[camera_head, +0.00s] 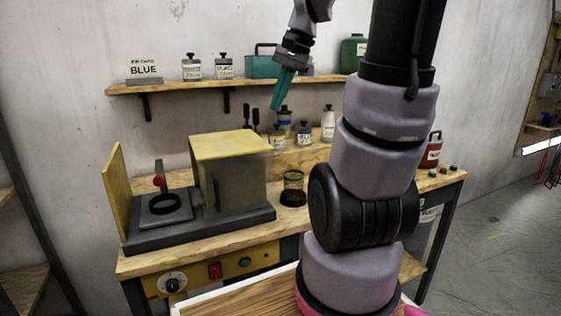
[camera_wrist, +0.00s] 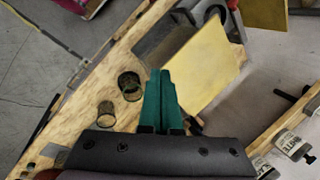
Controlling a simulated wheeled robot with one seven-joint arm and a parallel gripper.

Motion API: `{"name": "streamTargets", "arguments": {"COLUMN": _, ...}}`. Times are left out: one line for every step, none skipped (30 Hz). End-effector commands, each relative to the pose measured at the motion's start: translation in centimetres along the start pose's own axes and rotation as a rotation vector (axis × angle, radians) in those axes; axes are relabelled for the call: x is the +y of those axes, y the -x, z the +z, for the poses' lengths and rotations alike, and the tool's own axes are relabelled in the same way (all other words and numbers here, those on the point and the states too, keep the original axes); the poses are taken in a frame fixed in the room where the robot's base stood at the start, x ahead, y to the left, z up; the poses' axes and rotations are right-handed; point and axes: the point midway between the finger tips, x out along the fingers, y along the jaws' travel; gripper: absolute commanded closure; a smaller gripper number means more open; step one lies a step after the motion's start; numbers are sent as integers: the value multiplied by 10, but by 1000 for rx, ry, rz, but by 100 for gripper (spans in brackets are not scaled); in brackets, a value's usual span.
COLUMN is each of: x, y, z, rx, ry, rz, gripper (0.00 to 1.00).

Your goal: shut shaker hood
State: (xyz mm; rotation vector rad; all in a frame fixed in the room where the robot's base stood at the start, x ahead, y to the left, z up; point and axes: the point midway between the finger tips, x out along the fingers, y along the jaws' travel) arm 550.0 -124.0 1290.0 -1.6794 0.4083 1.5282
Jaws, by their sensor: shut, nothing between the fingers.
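The shaker's grey base (camera_head: 245,219) stands on the left of the wooden bench. Its hood, a box with a yellow top (camera_head: 232,145) and see-through grey sides, stands over the right part of the base. The left part, with a dark ring holder (camera_head: 163,204) and a red knob, is uncovered. A yellow panel (camera_head: 117,190) stands upright at the base's left end. My gripper (camera_head: 276,106) has teal fingers, shut and empty, above and right of the hood. In the wrist view, the fingers (camera_wrist: 160,72) point toward the hood's yellow top (camera_wrist: 208,65), apart from it in the head view.
A glass jar with a green rim (camera_head: 293,182) stands right of the hood. Bottles (camera_head: 304,134) and dark upright tools stand behind it. A wall shelf (camera_head: 180,85) with several containers runs above. The bench front has a red switch (camera_head: 214,270) and a dial.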

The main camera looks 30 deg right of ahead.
Motion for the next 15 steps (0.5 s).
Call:
{"name": "streamTargets", "arguments": {"x": 4, "y": -8, "z": -19, "rx": -50, "ry": -79, "rz": 13, "gripper": 100}}
{"name": "streamTargets", "arguments": {"x": 7, "y": -11, "z": -28, "rx": -79, "ry": -123, "rz": 18, "gripper": 100}}
{"name": "streamTargets", "arguments": {"x": 10, "y": -16, "z": -41, "rx": -117, "ry": -182, "rz": 23, "gripper": 100}}
{"name": "streamTargets", "arguments": {"x": 13, "y": -20, "z": -50, "rx": -145, "ry": -226, "rz": 26, "gripper": 100}}
{"name": "streamTargets", "arguments": {"x": 17, "y": -24, "z": -60, "rx": -174, "ry": -271, "rz": 28, "gripper": 100}}
{"name": "streamTargets", "arguments": {"x": 23, "y": -30, "z": -73, "rx": -212, "ry": -330, "rz": 30, "gripper": 100}}
{"name": "streamTargets", "arguments": {"x": 27, "y": -34, "z": -82, "rx": -242, "ry": -374, "rz": 31, "gripper": 100}}
{"name": "streamTargets", "arguments": {"x": 32, "y": -38, "z": -92, "rx": -271, "ry": -419, "rz": 31, "gripper": 100}}
{"name": "streamTargets", "arguments": {"x": 39, "y": -44, "z": -104, "rx": -309, "ry": -477, "rz": 30, "gripper": 100}}
{"name": "streamTargets", "arguments": {"x": 44, "y": -49, "z": -114, "rx": -336, "ry": -519, "rz": 29, "gripper": 100}}
{"name": "streamTargets", "arguments": {"x": 49, "y": -54, "z": -122, "rx": -363, "ry": -558, "rz": 27, "gripper": 100}}
{"name": "streamTargets", "arguments": {"x": 57, "y": -59, "z": -133, "rx": -396, "ry": -609, "rz": 23, "gripper": 100}}
{"name": "streamTargets", "arguments": {"x": 62, "y": -63, "z": -140, "rx": -420, "ry": -644, "rz": 19, "gripper": 100}}
{"name": "streamTargets", "arguments": {"x": 67, "y": -67, "z": -147, "rx": -442, "ry": -676, "rz": 16, "gripper": 100}}
{"name": "streamTargets", "arguments": {"x": 73, "y": -71, "z": -155, "rx": -466, "ry": -714, "rz": 11, "gripper": 100}}
